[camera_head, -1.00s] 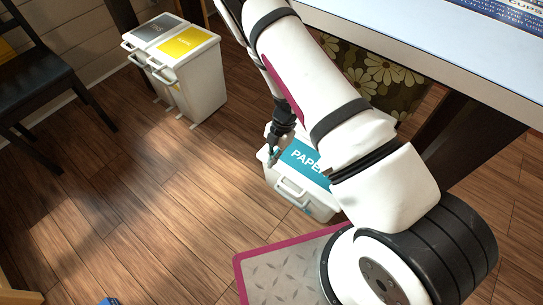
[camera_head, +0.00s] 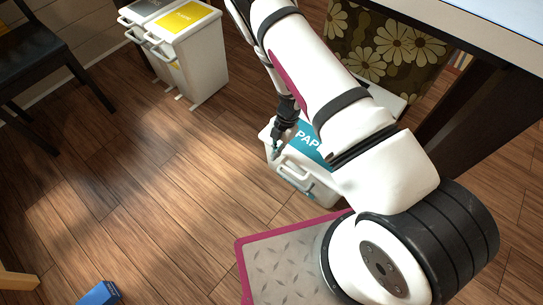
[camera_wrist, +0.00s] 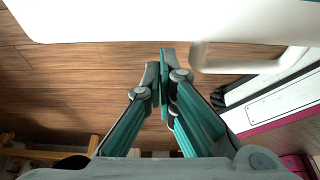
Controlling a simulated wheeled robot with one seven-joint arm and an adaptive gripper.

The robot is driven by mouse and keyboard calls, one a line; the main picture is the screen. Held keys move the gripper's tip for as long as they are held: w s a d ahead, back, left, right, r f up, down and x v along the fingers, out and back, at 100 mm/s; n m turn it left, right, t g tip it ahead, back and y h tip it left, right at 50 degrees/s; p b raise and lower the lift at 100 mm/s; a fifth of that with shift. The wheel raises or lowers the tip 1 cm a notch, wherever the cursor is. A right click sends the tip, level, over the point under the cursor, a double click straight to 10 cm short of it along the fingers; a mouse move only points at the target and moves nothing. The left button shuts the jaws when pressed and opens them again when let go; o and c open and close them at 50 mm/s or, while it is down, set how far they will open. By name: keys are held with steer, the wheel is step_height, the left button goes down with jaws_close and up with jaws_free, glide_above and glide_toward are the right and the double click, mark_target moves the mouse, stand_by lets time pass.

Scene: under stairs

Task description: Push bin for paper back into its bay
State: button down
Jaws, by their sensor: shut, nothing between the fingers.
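The paper bin (camera_head: 322,187) is white with a teal lid marked PAPER. It stands upright on the floor at the centre of the head view, partly hidden by my arm. Its looped handle (camera_head: 292,172) faces front left. My gripper (camera_head: 274,153) is shut and empty, pointing down at the bin's front left top edge. In the wrist view, the shut fingertips (camera_wrist: 166,54) are just below the white bin wall (camera_wrist: 150,18) and left of the handle (camera_wrist: 250,68). I cannot tell whether they touch. I cannot clearly make out the bay.
A yellow-lidded bin (camera_head: 205,62) and a grey-lidded bin (camera_head: 143,10) stand at the upper left. White strips lie on the floor (camera_head: 186,101) beside them. A dark chair (camera_head: 45,58) is far left, a pale table (camera_head: 490,28) upper right, a blue box (camera_head: 99,293) lower left. The left-middle floor is clear.

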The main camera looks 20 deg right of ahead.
steer(key=shift+w+d, duration=0.1)
steer(key=shift+d, duration=0.05)
steer(key=shift+w+d, duration=0.65)
steer(key=shift+d, duration=0.2)
steer(key=shift+w+d, duration=0.6)
steer(key=shift+d, duration=0.3)
steer(key=shift+r+p, duration=0.1)
steer(key=shift+p, duration=0.2)
step_height(320, 180, up, 9)
steer(key=a+p, duration=0.1)
steer(key=p, duration=0.4)
steer(key=shift+s+a+r, duration=0.15)
steer(key=shift+s, duration=0.25)
